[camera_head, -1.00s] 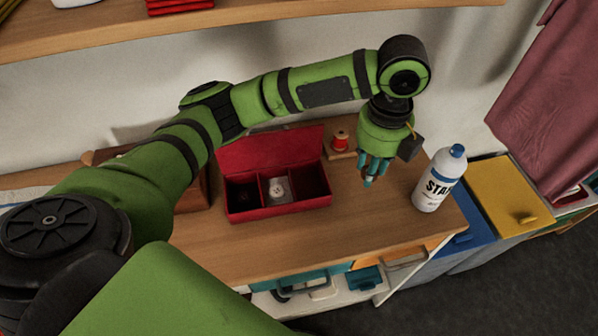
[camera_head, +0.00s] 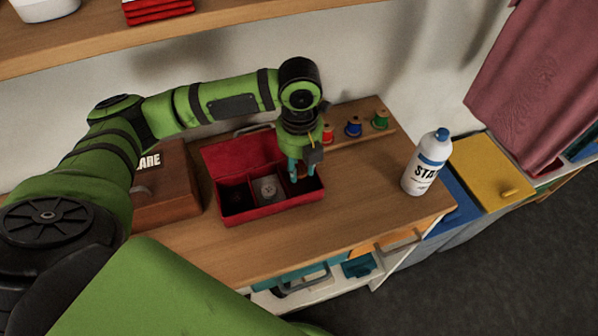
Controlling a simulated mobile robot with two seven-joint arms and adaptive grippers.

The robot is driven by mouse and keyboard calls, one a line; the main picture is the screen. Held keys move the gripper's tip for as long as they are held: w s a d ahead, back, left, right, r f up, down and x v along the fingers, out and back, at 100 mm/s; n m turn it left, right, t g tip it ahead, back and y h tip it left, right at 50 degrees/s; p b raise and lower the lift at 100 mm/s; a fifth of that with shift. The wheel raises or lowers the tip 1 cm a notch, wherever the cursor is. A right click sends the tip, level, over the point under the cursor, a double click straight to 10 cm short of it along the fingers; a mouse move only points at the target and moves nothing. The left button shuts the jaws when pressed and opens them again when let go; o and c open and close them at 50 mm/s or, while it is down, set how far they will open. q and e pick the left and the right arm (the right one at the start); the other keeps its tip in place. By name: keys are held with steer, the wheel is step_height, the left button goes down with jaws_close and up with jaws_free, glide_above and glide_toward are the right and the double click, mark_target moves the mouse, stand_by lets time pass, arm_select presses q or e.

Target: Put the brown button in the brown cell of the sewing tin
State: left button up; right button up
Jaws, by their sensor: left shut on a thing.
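The sewing tin (camera_head: 275,213) is an open red box with its lid raised at the back and three cells in a row. A dark button (camera_head: 237,197) lies in the left cell. A pale button (camera_head: 268,189) lies in the middle cell. My left gripper (camera_head: 297,179) points down over the right cell, its teal fingers shut on the brown button. The button is too small and hidden by the fingers to make out clearly. The floor of the right cell looks dark and is partly covered by the gripper. My right gripper is out of view.
A wooden box (camera_head: 160,187) stands left of the tin. Red, blue (camera_head: 353,126) and green (camera_head: 380,119) spools stand on a rack behind. A white starch bottle (camera_head: 424,165) stands at the right. The wooden top (camera_head: 355,195) between tin and bottle is clear.

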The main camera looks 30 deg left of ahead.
mark_target(299, 170)
arm_select(q)
steer(key=shift+f+p, duration=0.4)
steer(key=shift+f, duration=1.65)
steer(key=shift+f, duration=0.1)
steer(key=o, duration=0.5)
steer(key=shift+r+b, duration=0.55)
steer(key=shift+r, duration=3.35)
